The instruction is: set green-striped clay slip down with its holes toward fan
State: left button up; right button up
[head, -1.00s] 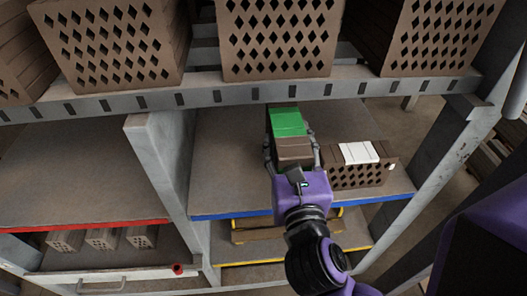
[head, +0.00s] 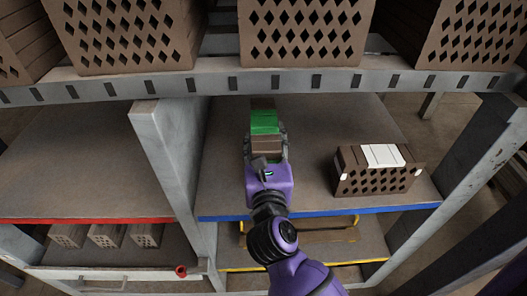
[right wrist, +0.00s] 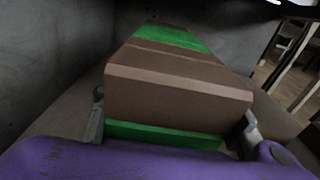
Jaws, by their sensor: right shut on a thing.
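The green-striped clay slip (head: 264,145) is a brown brick with a green band, in my right gripper (head: 267,158) over the blue-edged shelf (head: 300,130). The gripper is shut on its near end, with a finger on each side. In the right wrist view, the slip (right wrist: 175,85) points away between the fingers (right wrist: 170,130), and a plain brown face is toward me. No holes show on its visible faces. I cannot tell whether it touches the shelf. No fan is recognisable. My left gripper is not in view.
A white-striped hollow brick (head: 378,172) sits on the shelf to the right, its holes facing front. A grey post (head: 165,150) stands left of the gripper. Large perforated bricks (head: 302,35) line the beam above. Shelf between slip and white-striped brick is clear.

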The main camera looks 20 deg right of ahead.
notch_tip(320, 180, down, 3)
jog(key=shift+w+a+r+b, duration=0.1)
jog(key=shift+w+r+b, duration=0.1)
jog(key=shift+b, duration=0.2)
jog(key=shift+f, duration=0.35)
jog(key=shift+r, duration=0.1)
jog(key=o, duration=0.8)
jog(key=shift+f, duration=0.35)
jog(key=o, duration=0.5)
jog(key=shift+s, duration=0.1)
